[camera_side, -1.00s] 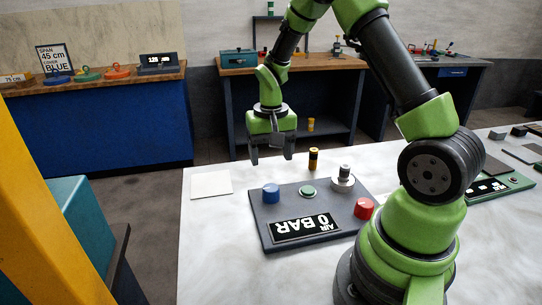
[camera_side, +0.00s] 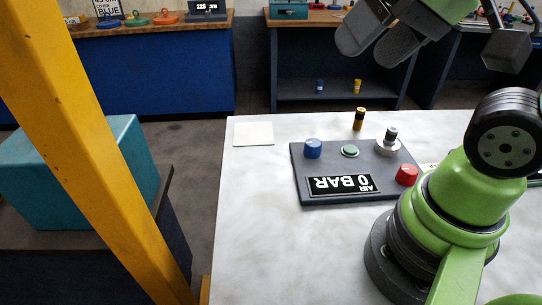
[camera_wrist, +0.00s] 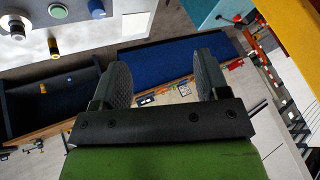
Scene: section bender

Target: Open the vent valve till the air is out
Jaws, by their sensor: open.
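A dark grey control panel (camera_side: 325,172) lies on the white table. It carries a blue knob (camera_side: 313,148), a green button (camera_side: 350,151), a silver knob on a round base (camera_side: 388,144) and a red knob (camera_side: 406,174). Its display (camera_side: 343,184) reads "AIR 0 BAR", upside down in the side view. No label shows which control is the vent valve. My gripper (camera_side: 366,50) is open and empty, high above and behind the panel. In the wrist view my gripper (camera_wrist: 165,70) has its fingers apart; the silver knob (camera_wrist: 12,27) and green button (camera_wrist: 58,11) show top left.
A black-and-yellow cylinder (camera_side: 359,119) stands behind the panel. A white square plate (camera_side: 253,133) lies at the table's back left corner. A yellow post (camera_side: 95,140) and a teal box (camera_side: 75,165) are at the left. The table left of the panel is clear.

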